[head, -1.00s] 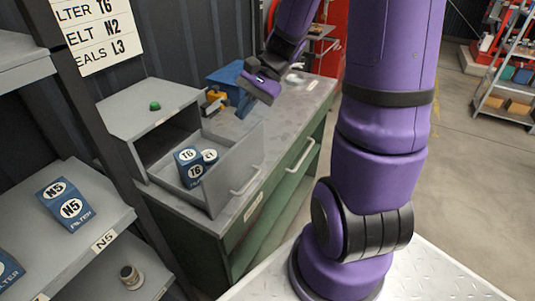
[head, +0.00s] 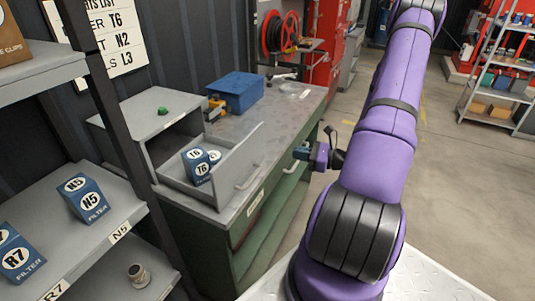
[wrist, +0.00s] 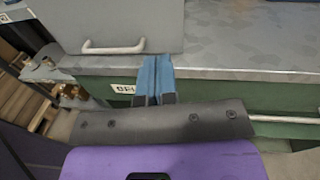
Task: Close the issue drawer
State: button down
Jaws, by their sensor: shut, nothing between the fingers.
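The issue drawer (head: 238,168) is pulled out of a grey cabinet (head: 150,115) on the bench. Blue T6 boxes (head: 196,166) stand inside it. Its front carries a pale bar handle (head: 248,178). In the wrist view the drawer front (wrist: 125,22) and its handle (wrist: 113,48) are at the upper left. My gripper (head: 301,152) is in front of the bench, to the right of the drawer and apart from it in the head view. In the wrist view its blue fingers (wrist: 157,72) are together and empty, to the right of the handle.
The green bench (head: 272,212) has its own pale handle (head: 298,164) below the top. A blue bin (head: 236,92) and a yellow-orange item (head: 215,107) stand behind the drawer. Shelves with filter boxes (head: 84,198) stand at the left.

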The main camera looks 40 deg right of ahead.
aim_at(262, 147)
jog(key=w+a, duration=0.1)
jog(key=w, duration=0.2)
jog(key=w+a+f+m+t+h, duration=0.1)
jog(key=w, duration=0.3)
jog(key=w+a+f+m+h, duration=0.1)
jog(key=w, duration=0.3)
jog(key=shift+a+f, duration=0.15)
jog(key=shift+f, duration=0.1)
jog(key=shift+w, duration=0.1)
dwell(0.3)
jog(key=x, duration=2.5)
jog(key=shift+w+r, duration=0.1)
jog(key=shift+r, duration=0.25)
jog(key=shift+w+r, duration=0.1)
jog(key=shift+w, duration=0.05)
jog(key=shift+w+a+r, duration=0.1)
jog(key=shift+r, duration=0.05)
